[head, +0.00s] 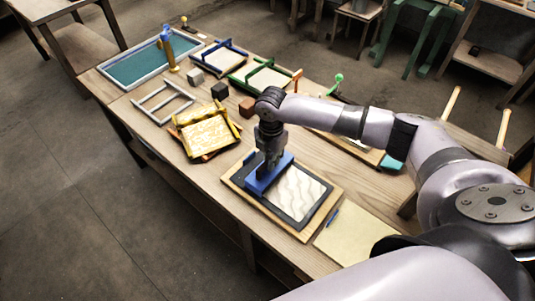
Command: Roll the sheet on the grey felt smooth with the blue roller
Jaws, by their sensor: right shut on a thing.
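A pale sheet with wavy grey streaks (297,192) lies on the dark grey felt (298,222), which rests on a wooden board near the table's front edge. The blue roller (258,186) lies across the left end of the felt and covers that end of the sheet. My right gripper (268,168) points down and is shut on the roller from above. The gripper hides the roller's middle, and I cannot tell how firmly the roller presses on the sheet. My left gripper is not in view.
A cream sheet (352,238) with a small blue item lies right of the board. A yellow-patterned stack (209,136), a grey frame (163,103), small blocks and a teal vat (140,64) stand to the left. Framed moulds stand behind. Bare table lies left of the board.

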